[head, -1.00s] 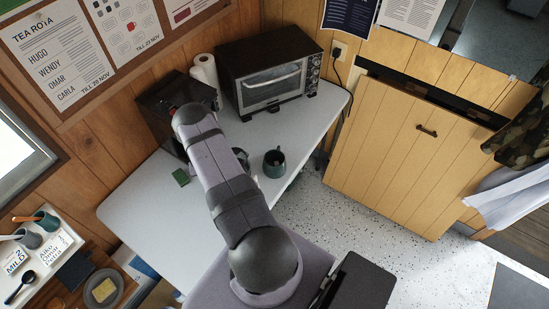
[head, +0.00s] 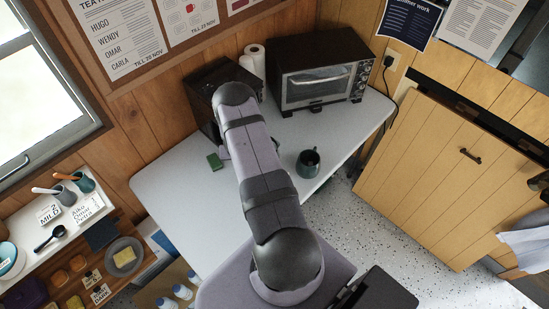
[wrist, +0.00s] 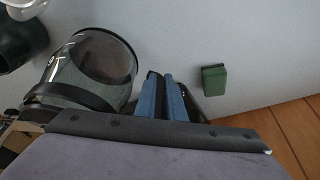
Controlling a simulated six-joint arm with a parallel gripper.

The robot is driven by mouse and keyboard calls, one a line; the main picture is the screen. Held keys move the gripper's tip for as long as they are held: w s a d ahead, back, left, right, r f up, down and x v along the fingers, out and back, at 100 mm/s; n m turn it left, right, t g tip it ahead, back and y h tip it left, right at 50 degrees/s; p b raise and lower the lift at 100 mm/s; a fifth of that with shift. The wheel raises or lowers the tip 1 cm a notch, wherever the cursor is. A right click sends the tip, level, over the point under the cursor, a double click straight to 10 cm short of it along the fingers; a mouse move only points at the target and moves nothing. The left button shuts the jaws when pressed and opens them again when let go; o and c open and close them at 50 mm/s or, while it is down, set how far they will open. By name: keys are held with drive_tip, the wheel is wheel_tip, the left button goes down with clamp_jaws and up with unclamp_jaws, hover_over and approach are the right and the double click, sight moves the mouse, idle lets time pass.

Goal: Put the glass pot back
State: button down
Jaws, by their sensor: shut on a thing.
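The glass pot (wrist: 100,55) shows on the left in the wrist view, clear and rounded with a dark band. My gripper (wrist: 165,78) has blue fingers close together right beside it, shut on what looks like the pot's dark handle. The grip itself is mostly hidden between the fingers. The pale worktop (wrist: 240,30) is behind them; I cannot tell whether the pot touches it. In the head view my arm hides the gripper and most of the pot. A black coffee machine (head: 205,85) stands at the worktop's back left, partly behind my arm.
A dark green mug (head: 308,163) stands right of my arm. A green sponge (head: 215,161) lies to the left. A toaster oven (head: 322,76) and paper roll (head: 253,60) are at the back. The worktop's left part is clear. A shelf with mugs (head: 72,190) is at far left.

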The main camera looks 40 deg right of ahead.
drive_tip(key=s+a+r+n+t+y+b, duration=0.1)
drive_tip(key=s+a+r+n+y+b, duration=0.25)
drive_tip(key=a+r+n+b, duration=0.8)
drive_tip(key=shift+w+d+f+m+h+b, duration=0.1)
drive_tip(key=shift+d+f+m+b, duration=0.65)
drive_tip(key=shift+d+b, duration=2.25)
drive_tip(key=shift+w+d+f+m+h+b, duration=0.3)
drive_tip(key=shift+d+f+b, duration=1.1)
drive_tip(key=shift+b, duration=2.6)
drive_tip(key=shift+s+d+f+m+y+b, duration=0.15)
drive_tip(key=shift+d+f+m+b, duration=0.4)
drive_tip(key=shift+d+b, duration=2.65)
drive_tip(key=shift+a+f, duration=0.15)
drive_tip(key=shift+f, duration=2.3)
drive_tip(key=shift+a+f, duration=0.15)
drive_tip(key=shift+f, duration=2.25)
drive_tip(key=shift+f+b, duration=0.1)
drive_tip(key=shift+b, duration=0.25)
